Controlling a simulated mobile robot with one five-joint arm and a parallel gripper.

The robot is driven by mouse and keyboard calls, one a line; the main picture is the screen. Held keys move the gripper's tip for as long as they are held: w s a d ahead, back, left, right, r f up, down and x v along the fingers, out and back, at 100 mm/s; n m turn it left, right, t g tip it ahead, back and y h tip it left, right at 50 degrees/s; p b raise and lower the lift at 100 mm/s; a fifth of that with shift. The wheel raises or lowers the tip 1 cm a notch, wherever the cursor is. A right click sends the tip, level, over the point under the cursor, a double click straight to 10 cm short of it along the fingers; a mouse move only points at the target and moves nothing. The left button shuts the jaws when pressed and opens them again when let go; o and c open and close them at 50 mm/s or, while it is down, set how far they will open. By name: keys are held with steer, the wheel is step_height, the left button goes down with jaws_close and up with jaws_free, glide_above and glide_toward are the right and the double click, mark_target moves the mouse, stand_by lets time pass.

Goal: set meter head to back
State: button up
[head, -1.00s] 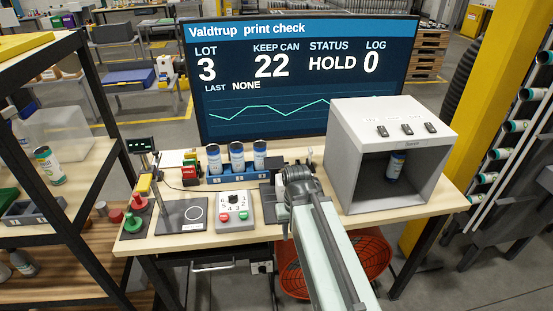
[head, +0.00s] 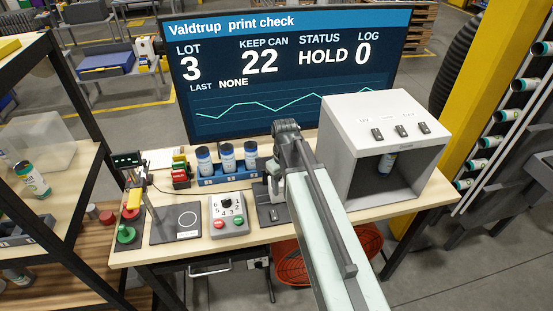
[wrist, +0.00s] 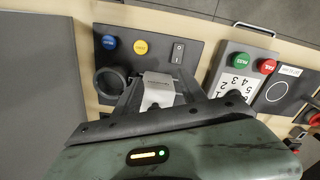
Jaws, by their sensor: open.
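A dark panel (wrist: 185,50) on the bench holds a blue button, a yellow button, a rocker switch and a black ring (wrist: 110,82). It shows partly in the head view (head: 273,214), beside my arm. A pale grey block (wrist: 158,90) stands over this panel, between the fingers of my gripper (wrist: 160,82) in the wrist view. The block may be the meter head; I cannot be sure. My gripper is open around it; contact cannot be told. In the head view my arm hides the gripper and much of the panel.
A grey control box (head: 228,213) with a numbered dial and red and green buttons sits left of the panel. A circle-marked plate (head: 176,223) lies further left. Several cans stand in a blue rack (head: 226,175) behind. An open grey cabinet (head: 352,130) stands right.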

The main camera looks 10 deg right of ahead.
steer(key=w+r+n+p, duration=0.1)
steer(key=w+r, duration=0.1)
steer(key=w+r+n+p, duration=0.1)
steer(key=w+r+p, duration=0.1)
steer(key=r, duration=0.1)
steer(key=w+r+n+p, duration=0.1)
steer(key=w+r+n, duration=0.1)
steer(key=r, duration=0.1)
steer(key=shift+w+p, duration=0.35)
steer(key=shift+p, duration=0.05)
steer(key=shift+w+n, duration=0.1)
steer(key=shift+n, duration=0.2)
step_height(320, 180, down, 8)
steer(key=b, duration=0.8)
steer(key=shift+a+f, duration=0.1)
steer(key=shift+f, duration=0.1)
steer(key=shift+r, duration=0.15)
jaws_close()
